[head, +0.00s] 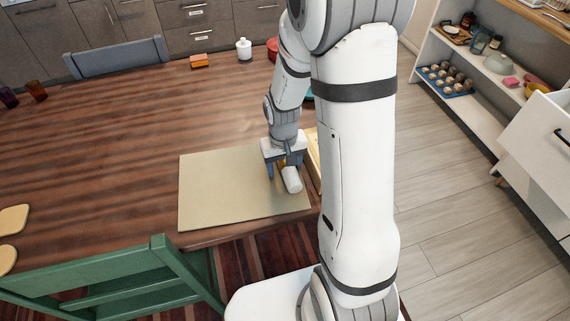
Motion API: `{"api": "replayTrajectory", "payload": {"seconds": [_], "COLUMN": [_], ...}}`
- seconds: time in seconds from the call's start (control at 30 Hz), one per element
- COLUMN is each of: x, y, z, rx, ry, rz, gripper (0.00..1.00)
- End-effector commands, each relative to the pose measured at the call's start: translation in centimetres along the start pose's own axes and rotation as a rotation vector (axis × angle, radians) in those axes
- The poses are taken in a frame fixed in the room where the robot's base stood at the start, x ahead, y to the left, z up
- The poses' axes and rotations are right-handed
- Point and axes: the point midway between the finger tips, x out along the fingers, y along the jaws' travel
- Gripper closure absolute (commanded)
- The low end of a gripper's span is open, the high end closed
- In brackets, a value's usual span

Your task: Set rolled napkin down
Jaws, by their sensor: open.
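The rolled napkin (292,181) is a small white roll with a yellowish band near its far end. It lies on or just above the right part of the beige placemat (222,190); the exact contact cannot be told. My gripper (284,169) points down over the napkin's far end, with its fingers apart around or beside it. The fingers and gripper body hide part of the roll's far end.
The placemat lies near the front edge of the wooden table (130,120). A wooden tray or board (313,158) stands right of it, partly hidden by my arm. A green chair (110,280) is in front. A white jar (243,48) stands at the back. The table's left middle is clear.

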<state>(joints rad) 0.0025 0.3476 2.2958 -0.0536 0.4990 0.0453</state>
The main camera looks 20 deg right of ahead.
Motion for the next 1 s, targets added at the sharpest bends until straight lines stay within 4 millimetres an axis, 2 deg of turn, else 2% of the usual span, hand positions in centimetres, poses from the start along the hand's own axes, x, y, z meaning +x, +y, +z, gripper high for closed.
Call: {"api": "replayTrajectory", "payload": {"seconds": [0.17,0.5,0.77,0.87,1.0], "x": [-2.4,-9.6,-12.3,-13.6,-16.4], "y": [0.0,0.0,-0.1,-0.1,-0.1], "z": [-0.1,-0.1,0.1,1.2,4.3], "rx": [0.000,-0.001,-0.002,-0.001,0.000], "ry": [0.004,0.005,0.005,0.024,0.077], "rz": [0.000,0.000,0.000,-0.002,-0.008], "gripper": [0.40,0.40,0.40,0.40,0.40]}}
